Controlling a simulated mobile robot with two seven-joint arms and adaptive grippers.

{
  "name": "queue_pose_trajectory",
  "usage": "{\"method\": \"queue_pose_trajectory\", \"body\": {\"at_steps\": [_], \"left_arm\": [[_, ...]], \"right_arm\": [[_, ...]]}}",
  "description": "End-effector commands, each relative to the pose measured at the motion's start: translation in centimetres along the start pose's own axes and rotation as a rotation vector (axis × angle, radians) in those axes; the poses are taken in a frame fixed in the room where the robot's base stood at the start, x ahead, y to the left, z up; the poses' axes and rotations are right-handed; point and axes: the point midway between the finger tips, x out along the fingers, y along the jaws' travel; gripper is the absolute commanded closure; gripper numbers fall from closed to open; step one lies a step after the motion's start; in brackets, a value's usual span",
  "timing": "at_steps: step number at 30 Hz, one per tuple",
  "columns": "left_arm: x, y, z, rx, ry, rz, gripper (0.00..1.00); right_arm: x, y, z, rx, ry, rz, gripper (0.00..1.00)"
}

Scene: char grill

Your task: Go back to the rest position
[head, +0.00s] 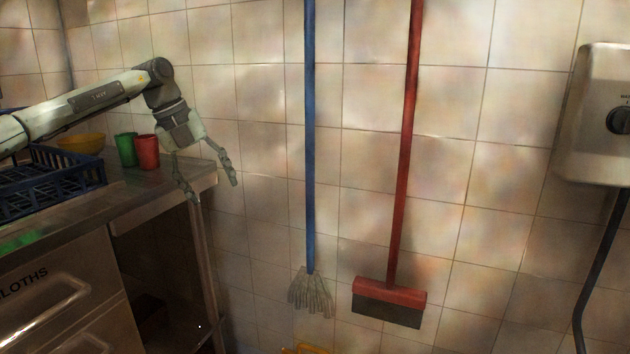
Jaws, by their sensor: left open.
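My left gripper (212,191) hangs at the end of the left arm, which comes in from the left edge. Its two fingers are spread apart, point downward and hold nothing. It is in front of the tiled wall, by the right end of the metal counter. My right gripper is not in the head view.
A metal counter (150,197) carries a blue crate (55,180), a yellow bowl (82,143), a green cup (126,150) and a red cup (147,152). A blue-handled mop (310,150) and a red squeegee (389,293) hang on the wall. A metal box (597,110) is at right.

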Motion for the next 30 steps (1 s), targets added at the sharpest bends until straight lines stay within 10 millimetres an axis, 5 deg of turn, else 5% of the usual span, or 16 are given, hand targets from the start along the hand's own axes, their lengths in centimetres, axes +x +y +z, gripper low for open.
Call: {"method": "queue_pose_trajectory", "body": {"at_steps": [1, 3, 7, 12, 15, 20, 25, 30], "left_arm": [[3.4, -2.4, -1.6, 0.038, 0.041, -0.079, 0.37], [7.2, -5.7, -3.7, 0.075, 0.086, -0.207, 0.37], [13.1, -12.1, -8.7, 0.088, 0.170, -0.495, 0.37], [17.0, -19.0, -14.4, -0.092, 0.239, -0.950, 0.37], [17.8, -20.0, -15.0, -0.306, 0.228, -1.165, 0.37], [20.3, -15.8, -12.8, -0.771, 0.128, -1.368, 0.37], [26.1, -4.8, -11.2, -1.306, -0.043, -1.350, 0.37], [31.9, 6.6, -13.3, -1.703, -0.194, -1.180, 0.37]], "right_arm": [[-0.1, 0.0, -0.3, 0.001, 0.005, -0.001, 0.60], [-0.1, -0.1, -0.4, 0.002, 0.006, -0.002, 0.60], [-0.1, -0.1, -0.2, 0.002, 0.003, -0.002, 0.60], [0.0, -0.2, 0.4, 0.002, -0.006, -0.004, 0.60], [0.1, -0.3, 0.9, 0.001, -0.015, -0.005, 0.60], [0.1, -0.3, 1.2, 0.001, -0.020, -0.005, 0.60], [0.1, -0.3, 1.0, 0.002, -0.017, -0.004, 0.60], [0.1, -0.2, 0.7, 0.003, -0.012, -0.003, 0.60]]}}
